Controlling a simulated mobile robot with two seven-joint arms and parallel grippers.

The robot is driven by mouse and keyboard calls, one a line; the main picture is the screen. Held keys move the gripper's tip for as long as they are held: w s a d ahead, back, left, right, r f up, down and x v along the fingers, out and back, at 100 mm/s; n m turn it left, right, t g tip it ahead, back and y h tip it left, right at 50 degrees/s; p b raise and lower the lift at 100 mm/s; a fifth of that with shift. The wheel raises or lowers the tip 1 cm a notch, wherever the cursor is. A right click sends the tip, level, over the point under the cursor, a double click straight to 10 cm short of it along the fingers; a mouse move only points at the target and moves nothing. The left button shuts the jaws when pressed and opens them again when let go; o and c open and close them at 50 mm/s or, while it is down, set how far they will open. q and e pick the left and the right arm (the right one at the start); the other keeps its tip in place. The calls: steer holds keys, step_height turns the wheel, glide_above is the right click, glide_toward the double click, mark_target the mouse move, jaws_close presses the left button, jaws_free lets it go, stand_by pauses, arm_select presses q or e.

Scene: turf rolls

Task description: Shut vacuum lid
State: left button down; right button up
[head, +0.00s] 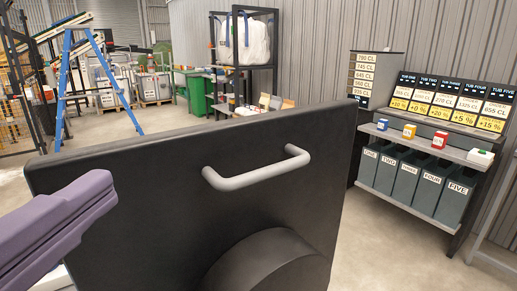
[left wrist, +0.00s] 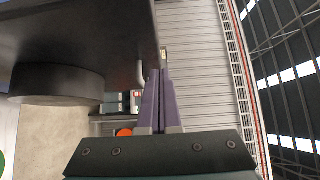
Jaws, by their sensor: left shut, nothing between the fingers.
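The vacuum lid (head: 140,170) is a large black panel that stands raised and tilted across the middle of the head view. A grey bar handle (head: 258,168) is on the face toward me, with a thick round black boss below it. My left gripper (head: 98,185) has purple fingers in front of the lid's left part in the head view; contact cannot be told. In the left wrist view, the fingers (left wrist: 158,78) are shut and empty, and the lid (left wrist: 80,35) with its boss is at upper left. The vacuum's body below is hidden. My right gripper is out of view.
A shelf (head: 422,143) with small coloured boxes and numbered tubs stands at the right, under label boards. A blue ladder (head: 66,80), a green bin (head: 196,95) and a rack with a white bag (head: 243,40) are behind. Bare floor shows beyond the lid.

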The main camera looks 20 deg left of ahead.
mark_target(101, 162)
arm_select(q)
steer(key=w+a+p, duration=0.1)
steer(key=w+p, duration=0.1)
steer(key=w, duration=0.1)
steer(key=w+a+p, duration=0.1)
steer(key=p, duration=0.1)
steer(key=shift+w+a+r, duration=0.15)
steer(key=shift+w+a, duration=0.15)
steer(key=shift+w, duration=0.05)
steer(key=shift+w+a+f, duration=0.2)
steer(key=shift+w+a, duration=0.05)
steer(key=shift+a, duration=0.05)
steer(key=shift+a+r, duration=0.1)
